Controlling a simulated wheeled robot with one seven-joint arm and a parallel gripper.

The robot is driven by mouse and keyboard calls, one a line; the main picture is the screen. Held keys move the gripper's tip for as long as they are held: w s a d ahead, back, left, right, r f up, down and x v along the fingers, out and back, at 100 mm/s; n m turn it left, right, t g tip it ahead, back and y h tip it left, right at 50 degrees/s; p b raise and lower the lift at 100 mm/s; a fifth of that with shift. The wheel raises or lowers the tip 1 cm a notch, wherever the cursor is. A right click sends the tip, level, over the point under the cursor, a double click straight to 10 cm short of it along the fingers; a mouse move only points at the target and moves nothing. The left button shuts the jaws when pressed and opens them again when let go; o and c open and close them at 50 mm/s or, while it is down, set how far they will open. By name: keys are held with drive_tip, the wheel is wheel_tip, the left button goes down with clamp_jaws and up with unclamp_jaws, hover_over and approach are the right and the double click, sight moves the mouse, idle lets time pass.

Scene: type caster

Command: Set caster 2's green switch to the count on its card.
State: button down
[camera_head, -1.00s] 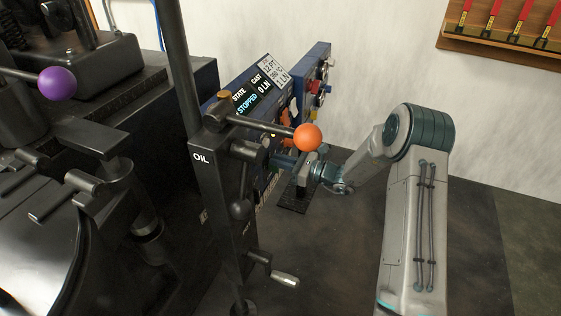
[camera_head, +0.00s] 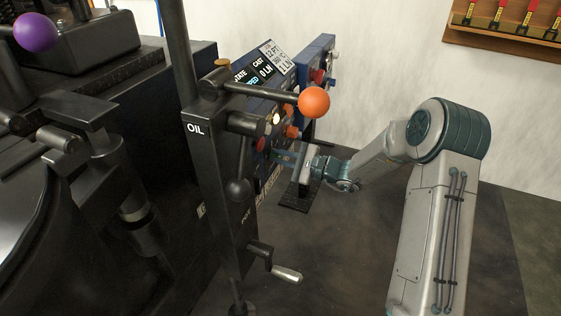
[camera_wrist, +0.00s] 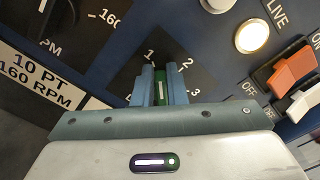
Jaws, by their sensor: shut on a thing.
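In the wrist view the green switch (camera_wrist: 160,88) shows as a narrow green strip with a white line, between the two blue-grey fingers of my gripper (camera_wrist: 160,86). The fingers are shut on it. Its dark square plate (camera_wrist: 190,80) carries the numbers 1, 2 and 3. The white line runs upward, nearer the 1 than the 2; the exact setting is hard to tell. In the head view my gripper (camera_head: 288,159) reaches the blue panel (camera_head: 258,100) from the right. A white card (camera_head: 277,57) above the panel's display reads 12 PT and 1 LN.
The display (camera_head: 259,73) shows CAST 0 LN. A lever with an orange ball (camera_head: 314,102) and the OIL post (camera_head: 205,160) stand in front of the panel. In the wrist view an orange rocker (camera_wrist: 291,70) and a lit round button (camera_wrist: 252,36) sit right of the switch.

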drive_tip(key=shift+s+d+f+n+b, duration=0.1)
drive_tip(key=shift+f+n+b, duration=0.4)
drive_tip(key=shift+n+b, duration=0.65)
drive_tip(key=c, duration=1.5)
unclamp_jaws()
drive_tip(key=shift+d, duration=0.15)
drive_tip(key=shift+o, duration=0.2)
drive_tip(key=shift+r, duration=0.1)
drive_tip(key=shift+n, duration=0.25)
drive_tip(key=p+v, duration=0.4)
drive_tip(key=v, duration=0.9)
drive_tip(key=shift+d, duration=0.3)
drive_tip(key=shift+s+r, duration=0.1)
drive_tip(key=shift+s, duration=0.05)
